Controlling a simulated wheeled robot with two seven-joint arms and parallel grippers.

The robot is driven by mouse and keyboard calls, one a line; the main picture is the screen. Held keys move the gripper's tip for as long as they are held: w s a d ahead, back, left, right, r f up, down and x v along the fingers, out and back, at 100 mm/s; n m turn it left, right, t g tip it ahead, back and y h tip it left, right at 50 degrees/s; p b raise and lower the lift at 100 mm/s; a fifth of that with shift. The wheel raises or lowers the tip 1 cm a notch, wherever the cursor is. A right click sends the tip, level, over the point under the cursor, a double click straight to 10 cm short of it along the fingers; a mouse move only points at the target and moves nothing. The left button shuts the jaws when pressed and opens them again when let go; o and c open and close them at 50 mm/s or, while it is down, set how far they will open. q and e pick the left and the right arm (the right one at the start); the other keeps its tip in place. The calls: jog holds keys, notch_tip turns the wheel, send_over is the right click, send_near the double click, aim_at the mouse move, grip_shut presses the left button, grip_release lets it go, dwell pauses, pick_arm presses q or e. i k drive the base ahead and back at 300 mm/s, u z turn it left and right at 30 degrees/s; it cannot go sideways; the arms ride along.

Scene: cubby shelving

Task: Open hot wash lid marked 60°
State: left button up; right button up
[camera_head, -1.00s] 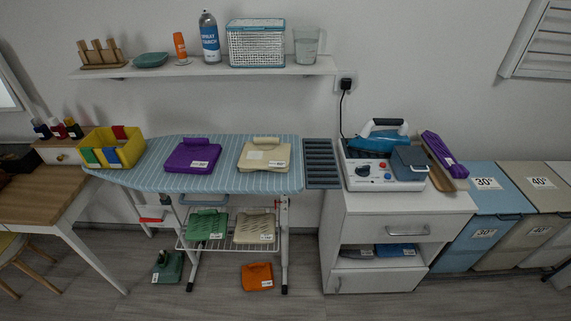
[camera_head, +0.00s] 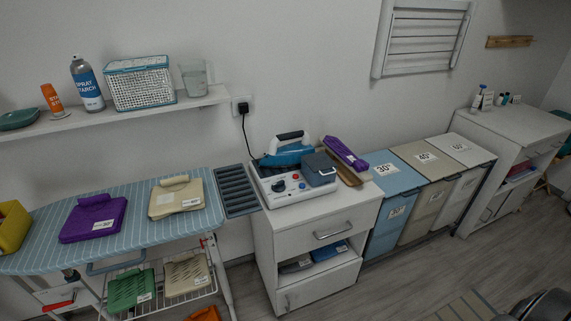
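Three tall laundry bins stand side by side right of the white cabinet. The blue bin (camera_head: 392,215) has a 30° label on its lid, and the beige bin (camera_head: 430,200) in the middle has a 40° label. The white bin (camera_head: 461,195) stands at the right end. Its white lid (camera_head: 465,152) carries a label that looks like 60°, though it is small. All three lids look shut. Neither of my grippers is in view.
The white cabinet (camera_head: 325,225) with an iron station (camera_head: 296,180) stands left of the bins. A white desk-like unit (camera_head: 515,135) stands to their right. Grey floor (camera_head: 410,270) is open before the bins. A striped mat (camera_head: 465,306) and a dark rounded shape lie at bottom right.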

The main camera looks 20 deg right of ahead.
aim_at(469, 155)
jog(key=z, duration=2.35)
jog(key=i, duration=1.75)
jog(key=u, duration=0.8)
